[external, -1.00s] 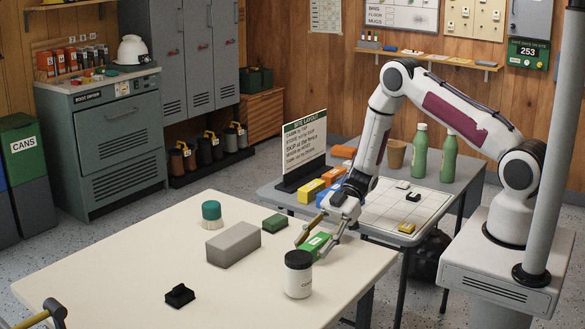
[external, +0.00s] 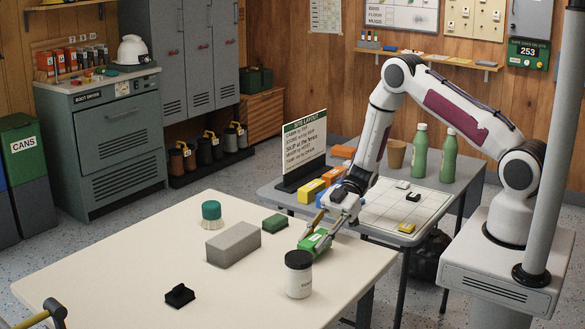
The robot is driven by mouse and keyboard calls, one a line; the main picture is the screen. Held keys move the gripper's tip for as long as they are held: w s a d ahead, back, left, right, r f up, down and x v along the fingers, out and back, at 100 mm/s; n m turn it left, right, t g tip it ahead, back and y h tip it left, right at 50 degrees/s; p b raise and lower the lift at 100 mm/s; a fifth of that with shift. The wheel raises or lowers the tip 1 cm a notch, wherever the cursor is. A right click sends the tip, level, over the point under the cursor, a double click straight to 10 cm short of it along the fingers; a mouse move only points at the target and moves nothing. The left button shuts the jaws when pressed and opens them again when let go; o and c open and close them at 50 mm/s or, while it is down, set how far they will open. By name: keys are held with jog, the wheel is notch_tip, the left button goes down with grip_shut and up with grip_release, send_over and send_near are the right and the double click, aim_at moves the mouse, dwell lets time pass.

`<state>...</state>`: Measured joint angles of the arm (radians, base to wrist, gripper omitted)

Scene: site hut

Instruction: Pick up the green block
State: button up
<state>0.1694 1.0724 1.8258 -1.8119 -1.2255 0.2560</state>
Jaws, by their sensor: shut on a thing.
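The green block (external: 314,243) has a small white label on top and is at the right part of the cream table (external: 130,262). My gripper (external: 317,238) reaches down to it from the upper right and is shut on it, with a finger along each side. The fingers hide part of the block. I cannot tell whether the block touches the table.
A black-lidded white tub (external: 299,275) stands close in front of the block. A grey brick (external: 233,244), a dark green pad (external: 275,223), a teal-topped brush (external: 211,214) and a small black piece (external: 180,296) are on the table. The table's front middle is clear.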

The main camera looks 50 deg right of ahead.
aim_at(314, 238)
jog(key=shift+r, duration=4.45)
